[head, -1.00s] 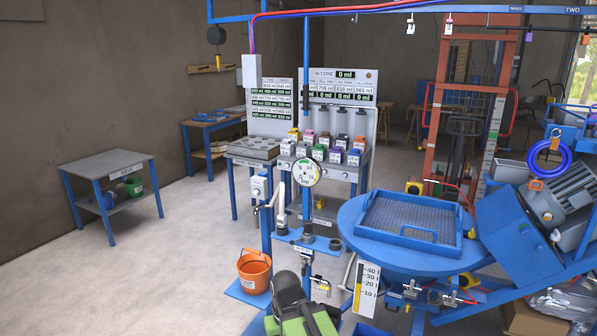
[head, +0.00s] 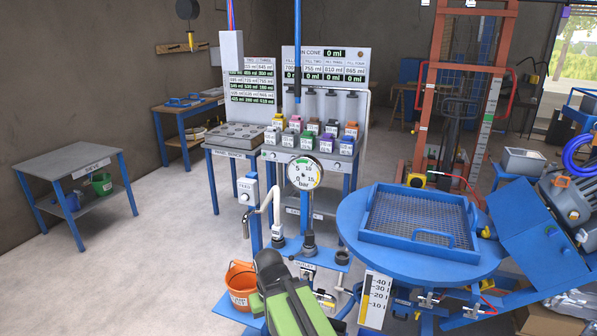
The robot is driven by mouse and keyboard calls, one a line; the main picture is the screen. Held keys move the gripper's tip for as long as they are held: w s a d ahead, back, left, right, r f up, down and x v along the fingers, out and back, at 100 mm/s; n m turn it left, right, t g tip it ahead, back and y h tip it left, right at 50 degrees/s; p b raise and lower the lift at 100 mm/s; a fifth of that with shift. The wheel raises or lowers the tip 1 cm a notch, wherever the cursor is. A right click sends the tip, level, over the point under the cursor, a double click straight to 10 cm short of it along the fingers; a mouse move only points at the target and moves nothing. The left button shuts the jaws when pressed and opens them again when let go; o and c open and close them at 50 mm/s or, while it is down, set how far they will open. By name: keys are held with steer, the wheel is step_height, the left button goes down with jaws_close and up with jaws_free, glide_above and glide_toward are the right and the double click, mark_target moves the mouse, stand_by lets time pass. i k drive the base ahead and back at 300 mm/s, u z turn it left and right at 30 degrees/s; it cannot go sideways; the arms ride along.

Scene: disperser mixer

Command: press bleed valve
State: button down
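No part carries a label I can read as the bleed valve. A round pressure gauge (head: 303,174) marked in bar stands upright on a pipe in the middle of the head view. Below it is a blue bracket with small fittings (head: 309,256) and a label. Small valves (head: 428,300) with pale and red parts sit under the front edge of the round blue table (head: 350,215). My arm's green and dark end (head: 285,292) rises from the bottom middle, in front of the bracket. It hides part of the stand. I cannot make out the fingertips.
An orange bucket (head: 241,285) stands left of my arm on a low blue platform. A blue mesh tray (head: 420,220) lies on the round table. A bent tap (head: 262,210) stands left of the gauge. Clear floor (head: 110,270) lies at the left.

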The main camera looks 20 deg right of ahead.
mark_target(318, 297)
steer(key=z, duration=0.15)
steer(key=k, duration=0.55)
steer(key=u, duration=1.45)
steer(key=i, duration=0.45)
steer(key=u, duration=0.15)
